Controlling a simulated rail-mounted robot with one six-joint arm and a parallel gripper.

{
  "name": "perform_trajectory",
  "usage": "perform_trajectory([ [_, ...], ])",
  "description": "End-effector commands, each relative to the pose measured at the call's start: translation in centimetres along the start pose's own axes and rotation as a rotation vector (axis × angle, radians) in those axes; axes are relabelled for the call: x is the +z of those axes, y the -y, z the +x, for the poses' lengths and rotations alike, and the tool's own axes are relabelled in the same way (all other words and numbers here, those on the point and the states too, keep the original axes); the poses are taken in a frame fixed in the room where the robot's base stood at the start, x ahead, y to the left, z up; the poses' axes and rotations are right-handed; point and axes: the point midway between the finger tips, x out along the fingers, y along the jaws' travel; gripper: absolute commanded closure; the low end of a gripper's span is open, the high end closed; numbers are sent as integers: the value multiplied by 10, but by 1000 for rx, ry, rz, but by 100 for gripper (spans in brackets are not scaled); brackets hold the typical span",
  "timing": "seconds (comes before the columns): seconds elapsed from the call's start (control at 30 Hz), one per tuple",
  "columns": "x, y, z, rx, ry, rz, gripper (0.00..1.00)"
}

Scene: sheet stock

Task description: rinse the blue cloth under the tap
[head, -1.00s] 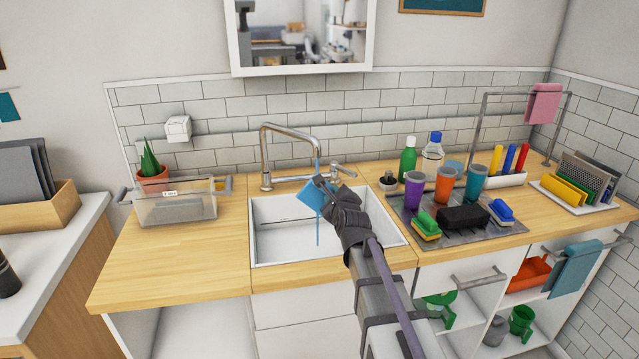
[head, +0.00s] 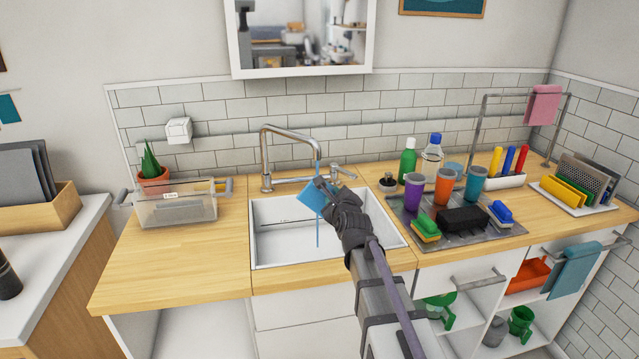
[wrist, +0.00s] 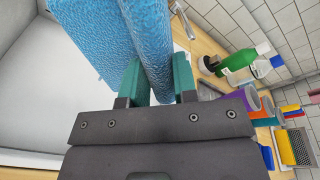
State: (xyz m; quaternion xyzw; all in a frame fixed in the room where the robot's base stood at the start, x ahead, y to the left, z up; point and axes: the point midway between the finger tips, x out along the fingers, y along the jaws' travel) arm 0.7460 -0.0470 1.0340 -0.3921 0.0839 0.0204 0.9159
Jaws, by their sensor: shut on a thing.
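The blue cloth (head: 313,196) hangs from my gripper (head: 324,186) over the sink (head: 275,245), below the spout of the metal tap (head: 291,130). In the wrist view my gripper (wrist: 155,80) is shut on the blue cloth (wrist: 95,35), with one green finger on each side of a fold. A thin blue stream of water (head: 318,232) runs from the spout, past the cloth, down into the basin. My gripper and wrist hide part of the cloth and the right part of the basin.
A drying mat (head: 470,229) with cups and sponges lies right of the sink. A clear bin (head: 175,206) and a potted plant (head: 152,172) stand to its left. The wooden counter (head: 180,265) at the front left is clear. A pink cloth (head: 543,104) hangs on a rack.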

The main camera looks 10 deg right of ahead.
Motion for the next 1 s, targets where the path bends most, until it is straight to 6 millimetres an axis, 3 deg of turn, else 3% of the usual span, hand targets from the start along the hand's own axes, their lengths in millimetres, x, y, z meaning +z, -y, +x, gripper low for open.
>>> perform_trajectory([
  [0.63, 30, 31, -57, 0, 0, 0, 100],
  [1.0, 32, 32, -58, 12, -5, -1, 100],
])
